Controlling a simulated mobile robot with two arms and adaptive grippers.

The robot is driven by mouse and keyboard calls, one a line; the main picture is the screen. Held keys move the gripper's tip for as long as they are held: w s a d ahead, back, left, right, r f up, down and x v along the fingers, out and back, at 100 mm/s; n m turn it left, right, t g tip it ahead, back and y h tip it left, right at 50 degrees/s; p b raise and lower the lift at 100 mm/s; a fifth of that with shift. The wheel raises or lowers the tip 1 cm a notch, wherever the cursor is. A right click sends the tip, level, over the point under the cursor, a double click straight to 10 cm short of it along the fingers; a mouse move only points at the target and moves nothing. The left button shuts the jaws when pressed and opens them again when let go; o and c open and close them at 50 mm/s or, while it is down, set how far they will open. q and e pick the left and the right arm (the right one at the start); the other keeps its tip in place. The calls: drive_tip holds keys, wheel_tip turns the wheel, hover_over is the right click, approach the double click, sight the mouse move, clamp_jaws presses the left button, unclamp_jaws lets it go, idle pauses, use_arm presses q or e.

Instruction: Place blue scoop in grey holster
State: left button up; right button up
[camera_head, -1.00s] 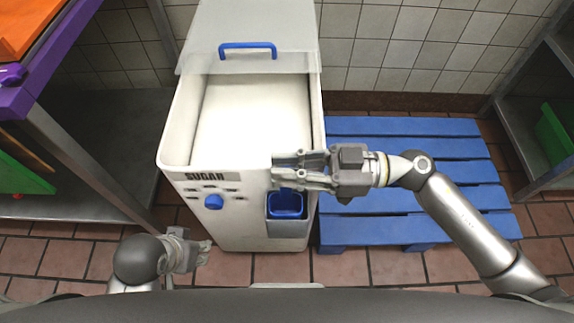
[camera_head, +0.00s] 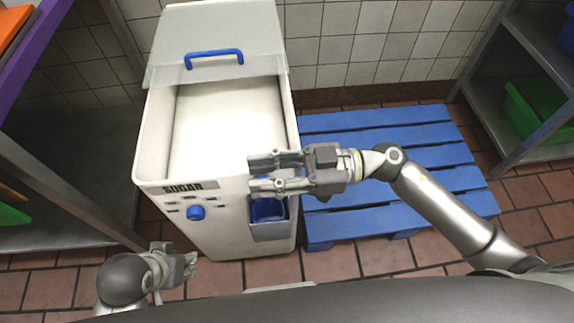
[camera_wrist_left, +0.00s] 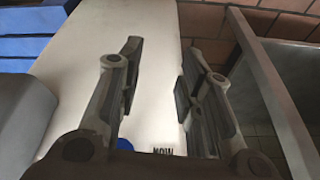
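The blue scoop (camera_head: 268,211) sits in the grey holster (camera_head: 271,231) on the front right of the white sugar bin (camera_head: 222,235) in the head view. My right gripper (camera_head: 250,174) is open and empty just above the scoop, with its fingers pointing left across the bin's front corner. Its lower finger hides part of the scoop's top. My left gripper (camera_head: 192,263) is low in front of the bin. In the left wrist view the left gripper (camera_wrist_left: 157,65) is open and empty, with its fingers apart before the white bin wall (camera_wrist_left: 150,30).
The bin's clear lid with a blue handle (camera_head: 214,56) is at the back. A blue pallet (camera_head: 390,150) lies on the brown tiled floor to the right. Metal shelving (camera_head: 500,130) with a green bin (camera_head: 535,105) stands far right. A dark metal table (camera_head: 70,170) is at left.

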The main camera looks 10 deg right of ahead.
drive_tip(key=shift+f, duration=0.4)
